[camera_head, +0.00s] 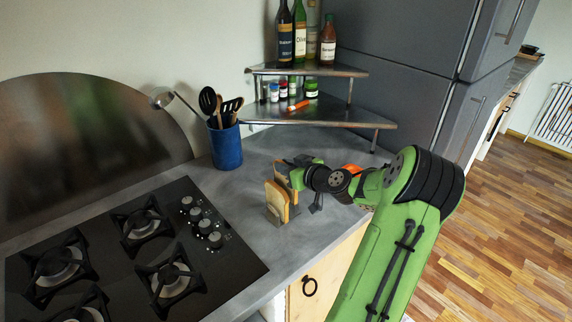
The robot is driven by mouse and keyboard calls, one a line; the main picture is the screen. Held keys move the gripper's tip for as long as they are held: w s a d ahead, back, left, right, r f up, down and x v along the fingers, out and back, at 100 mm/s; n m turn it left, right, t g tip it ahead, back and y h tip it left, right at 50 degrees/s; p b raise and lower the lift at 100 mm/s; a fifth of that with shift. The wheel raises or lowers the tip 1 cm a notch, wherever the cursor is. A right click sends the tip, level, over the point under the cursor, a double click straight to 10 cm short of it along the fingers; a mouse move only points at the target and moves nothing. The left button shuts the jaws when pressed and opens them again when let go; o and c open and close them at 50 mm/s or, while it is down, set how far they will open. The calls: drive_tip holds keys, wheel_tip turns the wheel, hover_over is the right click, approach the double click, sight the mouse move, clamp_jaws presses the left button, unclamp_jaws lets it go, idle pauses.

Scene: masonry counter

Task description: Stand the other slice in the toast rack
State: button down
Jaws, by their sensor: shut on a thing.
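Two slices of toast stand close together on the grey counter. The front slice (277,203) is upright in the toast rack (272,217), whose low metal parts show at its foot. My gripper (288,166) is at the top of the rear slice (292,184) and shut on it. The rear slice is upright just behind the front one and partly hidden by it. I cannot tell whether its lower edge is inside the rack or just above it.
A black gas hob (235,262) lies to the left. A blue utensil pot (226,148) stands behind the rack, and a two-tier corner shelf (355,118) with bottles and jars is at the back. An orange thing (351,168) is partly hidden behind my arm.

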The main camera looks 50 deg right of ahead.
sight(275, 176)
drive_tip(key=shift+f+b, duration=2.3)
drive_tip(key=shift+f, duration=0.05)
drive_tip(key=shift+r, duration=0.15)
drive_tip(key=shift+f+b, duration=0.5)
drive_tip(key=shift+b, duration=0.45)
drive_tip(key=c, duration=1)
unclamp_jaws()
drive_tip(key=shift+r, duration=0.15)
drive_tip(key=shift+s+r+p, duration=0.1)
drive_tip(key=shift+r+p, duration=1.45)
drive_tip(key=shift+r, duration=1.35)
